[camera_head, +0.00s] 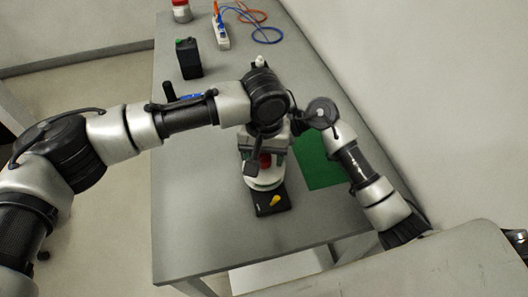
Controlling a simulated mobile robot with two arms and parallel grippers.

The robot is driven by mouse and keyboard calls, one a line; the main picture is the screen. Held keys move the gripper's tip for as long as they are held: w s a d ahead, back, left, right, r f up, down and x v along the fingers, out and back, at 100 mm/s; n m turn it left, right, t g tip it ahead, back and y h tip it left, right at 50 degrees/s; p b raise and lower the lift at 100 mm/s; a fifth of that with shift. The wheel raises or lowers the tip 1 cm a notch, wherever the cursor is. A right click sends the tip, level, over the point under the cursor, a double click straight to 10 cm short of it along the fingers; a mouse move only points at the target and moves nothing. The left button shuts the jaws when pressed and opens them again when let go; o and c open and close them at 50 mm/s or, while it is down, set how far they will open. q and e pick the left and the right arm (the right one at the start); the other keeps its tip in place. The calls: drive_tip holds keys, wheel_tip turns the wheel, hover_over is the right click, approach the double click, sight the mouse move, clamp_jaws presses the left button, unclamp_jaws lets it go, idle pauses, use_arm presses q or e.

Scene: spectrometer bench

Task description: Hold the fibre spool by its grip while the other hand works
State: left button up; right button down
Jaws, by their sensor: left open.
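The fibre spool (263,183) looks like a pale round disc with a red part, the likely grip (265,160), on top. It stands at the far end of a black base (273,208) that has a yellow piece at its near end. My left gripper (264,156) is open and points down over the spool, around or just above the red part; I cannot tell if it touches. The left wrist hides part of the spool. My right arm comes in from the lower right and bends towards the left wrist; its gripper cannot be made out.
A green mat (318,165) lies right of the spool, partly under my right arm. Farther back are a black box (188,58) with a green button, a white power strip (221,32) with orange and blue cables, and a red-topped jar (181,11). The bench's (190,215) near left is clear.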

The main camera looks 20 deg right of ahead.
use_arm(q)
drive_tip(key=c, duration=0.9)
drive_tip(key=shift+c, duration=0.2)
drive_tip(key=shift+m, duration=0.4)
drive_tip(key=m, duration=0.3)
drive_tip(key=shift+d+m, duration=0.1)
drive_tip(key=shift+m, duration=2)
drive_tip(key=o, duration=0.9)
